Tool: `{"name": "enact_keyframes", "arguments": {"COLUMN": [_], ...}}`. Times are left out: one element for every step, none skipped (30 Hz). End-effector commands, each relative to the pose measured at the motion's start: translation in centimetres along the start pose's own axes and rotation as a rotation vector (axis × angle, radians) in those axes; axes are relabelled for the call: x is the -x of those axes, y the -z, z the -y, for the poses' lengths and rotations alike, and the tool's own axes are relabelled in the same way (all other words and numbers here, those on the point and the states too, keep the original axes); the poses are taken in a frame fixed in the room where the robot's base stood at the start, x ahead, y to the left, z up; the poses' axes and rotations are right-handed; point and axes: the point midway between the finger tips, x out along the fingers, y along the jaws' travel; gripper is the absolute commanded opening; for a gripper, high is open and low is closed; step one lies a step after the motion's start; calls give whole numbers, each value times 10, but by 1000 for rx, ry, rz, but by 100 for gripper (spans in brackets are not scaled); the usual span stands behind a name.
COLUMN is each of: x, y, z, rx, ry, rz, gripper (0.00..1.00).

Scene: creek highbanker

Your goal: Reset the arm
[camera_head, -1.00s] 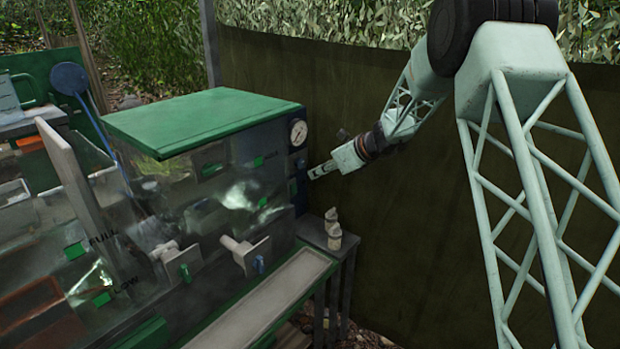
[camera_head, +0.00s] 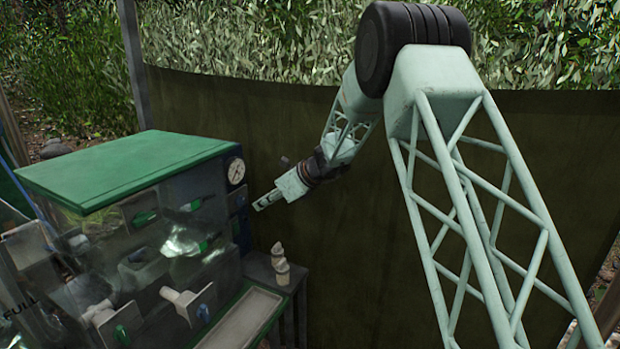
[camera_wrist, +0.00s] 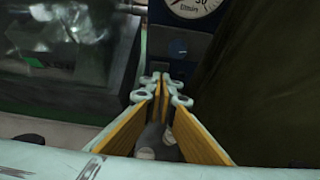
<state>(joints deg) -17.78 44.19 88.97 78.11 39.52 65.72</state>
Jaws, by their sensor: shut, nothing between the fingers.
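My gripper (camera_head: 266,202) is at the end of my pale green arm, to the right of the clear tank with the green lid. In the wrist view my gripper (camera_wrist: 161,80) shows its two yellow-padded fingers with their tips together and nothing between them. It points toward the dark blue control panel (camera_head: 238,205) with a round gauge (camera_head: 236,170) above it. The fingertips appear close to the panel; I cannot tell any contact.
The clear tank (camera_head: 150,245) with its green lid (camera_head: 125,168) stands at the left, with white valve fittings on its front. A small pale stacked object (camera_head: 280,262) stands on a ledge below my gripper. A dark green screen (camera_head: 330,240) runs behind my arm.

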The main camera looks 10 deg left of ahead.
Motion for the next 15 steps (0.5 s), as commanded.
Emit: {"name": "enact_keyframes", "arguments": {"x": [2, 4, 7, 10, 12, 17, 22, 27, 33, 38, 45, 53, 59, 66, 75], "y": [-1, -1, -2, -2, -3, -4, -6, -7, -8, -8, -10, -11, -11, -12, -13], "z": [0, -1, -2, -2, -3, -4, -5, -7, -9, -11, -13, -15, -17, -19, -22], "rx": [4, 8, 15, 21, 28, 40, 51, 62, 79, 91, 106, 128, 143, 159, 182], "ry": [0, 0, 0, 0, -1, -1, -1, -1, -2, -3, -4, -4, -5, -6, -7], "rz": [0, -1, -3, -4, -5, -7, -9, -11, -15, -18, -20, -25, -28, -32, -37], "gripper": [0, 0, 0, 0, 0, 0, 0, 0, 0, 0, 0, 0, 0, 0, 0]}}
